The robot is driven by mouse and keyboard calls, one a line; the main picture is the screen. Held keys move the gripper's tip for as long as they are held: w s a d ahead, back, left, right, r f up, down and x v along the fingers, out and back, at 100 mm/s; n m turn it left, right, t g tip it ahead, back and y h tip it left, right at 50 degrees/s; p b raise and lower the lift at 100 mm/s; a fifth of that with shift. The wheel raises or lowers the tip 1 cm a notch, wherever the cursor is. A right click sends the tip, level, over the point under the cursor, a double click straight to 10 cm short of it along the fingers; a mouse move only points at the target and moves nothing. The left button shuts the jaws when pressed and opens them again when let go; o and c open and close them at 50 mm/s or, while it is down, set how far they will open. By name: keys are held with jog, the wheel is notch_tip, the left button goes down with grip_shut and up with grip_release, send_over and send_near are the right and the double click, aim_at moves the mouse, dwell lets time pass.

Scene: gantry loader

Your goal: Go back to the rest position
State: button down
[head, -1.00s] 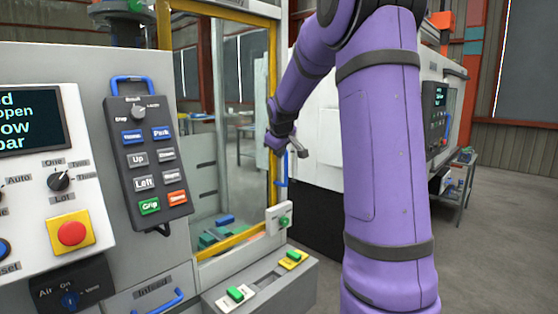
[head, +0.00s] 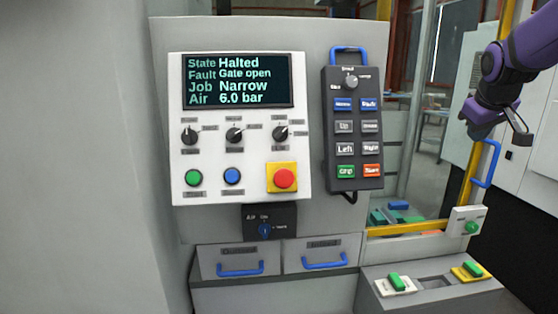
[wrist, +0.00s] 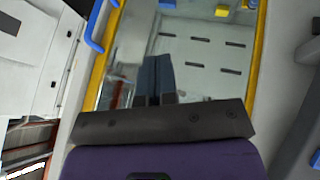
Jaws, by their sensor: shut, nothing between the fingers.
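My gripper (head: 517,138) hangs at the right edge of the head view on my purple arm, in front of the yellow-framed gate near its blue handle (head: 487,164). Its fingers look closed together with nothing between them. In the wrist view the fingers (wrist: 156,80) point towards the gate's glass and slotted panel. I cannot tell how far the fingers are from the glass. Most of the arm is outside the head view.
The control panel's screen (head: 238,80) reads Halted, Gate open, Narrow, 6.0 bar. A red stop button (head: 284,178) and a dark pendant (head: 353,130) sit beside it. Two drawers with blue handles (head: 240,268) are below. A ledge with green blocks (head: 395,281) juts out at lower right.

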jog(key=s+a+f+y, duration=0.1)
jog(key=s+a+f, duration=0.1)
jog(key=s+a, duration=0.7)
jog(key=s+a+f+m+y, duration=0.1)
jog(key=s+a+f+y, duration=0.1)
jog(key=s+a, duration=0.8)
jog(key=s+f, duration=0.1)
jog(key=s, duration=0.4)
jog(key=shift+s+a+g+y, duration=0.2)
jog(key=shift+a+g+y, duration=0.05)
jog(key=shift+g+y, duration=0.05)
